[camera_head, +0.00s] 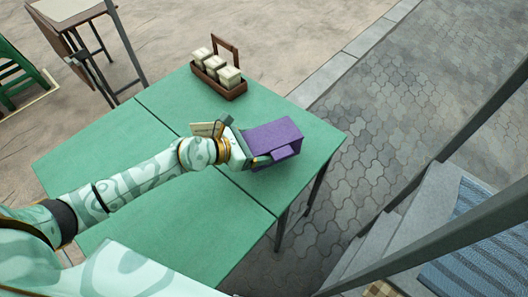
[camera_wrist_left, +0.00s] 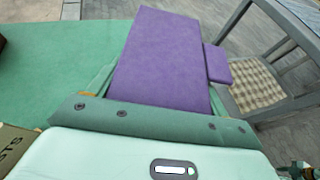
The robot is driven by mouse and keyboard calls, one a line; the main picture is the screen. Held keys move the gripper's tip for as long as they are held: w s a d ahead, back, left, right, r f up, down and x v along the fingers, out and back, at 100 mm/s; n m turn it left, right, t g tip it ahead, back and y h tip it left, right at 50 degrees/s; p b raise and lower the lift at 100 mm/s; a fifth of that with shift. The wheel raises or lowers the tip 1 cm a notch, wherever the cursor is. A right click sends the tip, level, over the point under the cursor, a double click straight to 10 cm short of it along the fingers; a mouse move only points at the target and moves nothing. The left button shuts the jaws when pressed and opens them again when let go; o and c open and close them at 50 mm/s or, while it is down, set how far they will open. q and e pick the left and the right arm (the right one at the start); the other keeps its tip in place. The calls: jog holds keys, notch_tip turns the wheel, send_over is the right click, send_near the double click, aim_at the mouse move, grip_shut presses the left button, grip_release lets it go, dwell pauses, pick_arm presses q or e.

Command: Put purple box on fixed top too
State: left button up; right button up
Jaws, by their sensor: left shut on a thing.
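The purple box (camera_head: 273,138) is in the head view at the end of my left arm, over the right part of the green table. It also fills the upper middle of the left wrist view (camera_wrist_left: 165,60), with a small purple tab on its right side. My left gripper (camera_head: 244,150) is shut on the purple box. Its fingertips are largely hidden by the box and the wrist. I cannot tell whether the box touches the table. The green table top (camera_head: 185,225) shows seams between its panels. My right gripper is not in view.
A brown caddy (camera_head: 232,92) with several cream blocks stands at the table's back edge. A small card sign (camera_head: 207,129) shows behind my left wrist. Grey railings (camera_head: 430,170) and steps are at right. The table's front left is partly under my arm.

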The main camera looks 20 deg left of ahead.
pick_arm(q)
jog(key=shift+w+d+f, duration=0.1)
jog(key=shift+w+f, duration=0.15)
jog(key=shift+f, duration=0.05)
notch_tip(320, 180, down, 4)
jog(key=b, duration=0.3)
jog(key=shift+w+r, duration=0.1)
jog(key=shift+w, duration=0.05)
jog(key=shift+r, duration=0.3)
jog(key=shift+f, duration=0.15)
jog(key=o, duration=1.1)
jog(key=shift+o, duration=0.2)
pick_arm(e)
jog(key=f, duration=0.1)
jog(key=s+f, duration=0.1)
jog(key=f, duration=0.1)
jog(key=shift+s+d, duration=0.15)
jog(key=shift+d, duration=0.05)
